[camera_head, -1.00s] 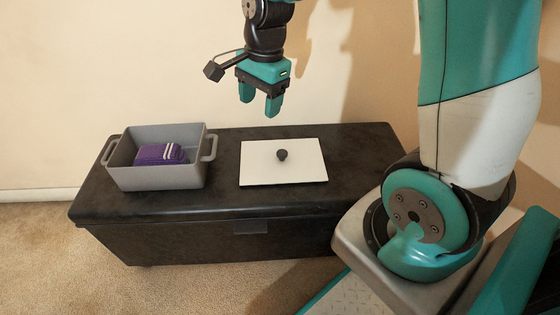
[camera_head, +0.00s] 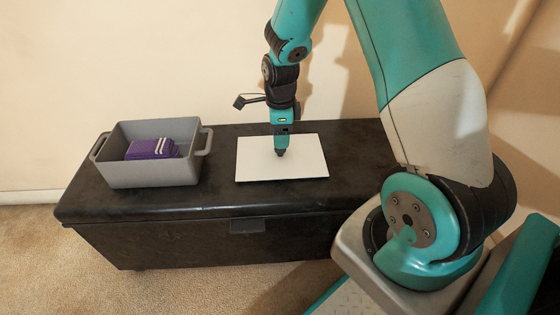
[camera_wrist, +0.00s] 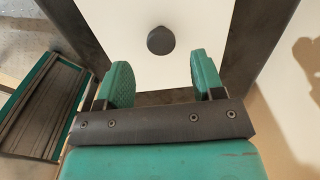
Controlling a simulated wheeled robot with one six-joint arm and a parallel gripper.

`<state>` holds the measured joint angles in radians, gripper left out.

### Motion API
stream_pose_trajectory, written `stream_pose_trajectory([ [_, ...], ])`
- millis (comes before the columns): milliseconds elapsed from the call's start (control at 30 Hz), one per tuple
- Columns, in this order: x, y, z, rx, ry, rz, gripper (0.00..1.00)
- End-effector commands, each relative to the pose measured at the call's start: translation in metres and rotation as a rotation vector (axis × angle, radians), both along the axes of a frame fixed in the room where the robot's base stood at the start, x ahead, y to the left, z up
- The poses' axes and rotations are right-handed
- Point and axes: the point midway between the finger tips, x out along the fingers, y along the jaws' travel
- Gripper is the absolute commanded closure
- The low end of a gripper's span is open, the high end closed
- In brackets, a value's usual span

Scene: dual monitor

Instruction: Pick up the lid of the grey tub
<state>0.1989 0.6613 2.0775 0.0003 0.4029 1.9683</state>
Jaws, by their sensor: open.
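The lid is a flat white rectangular plate (camera_head: 310,160) with a dark round knob (camera_wrist: 160,40), lying on the dark chest top. The grey tub (camera_head: 155,175) stands open to its left, with folded purple cloth (camera_head: 152,149) inside. My gripper (camera_head: 281,147) points down over the middle of the lid, its fingers seen edge-on and largely covering the knob. In the wrist view my gripper (camera_wrist: 161,80) is open and empty. The knob shows beyond the fingertips, roughly centred across the gap. I cannot tell how high the tips are above the lid.
The dark chest (camera_head: 225,195) bears both tub and lid, with a clear strip between them and along its front. The wall (camera_head: 190,60) is close behind. Carpet (camera_head: 80,255) lies in front and to the left.

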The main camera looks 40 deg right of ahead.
Motion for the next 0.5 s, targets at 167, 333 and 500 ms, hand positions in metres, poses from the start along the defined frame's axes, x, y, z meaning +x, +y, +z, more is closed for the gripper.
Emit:
stream_pose_trajectory([
  [167,0.000,0.000,-0.010,0.000,0.000,0.001,0.38],
  [333,0.001,0.000,-0.036,0.001,0.002,0.001,0.38],
  [500,0.001,0.000,-0.057,0.001,0.001,0.001,0.38],
])
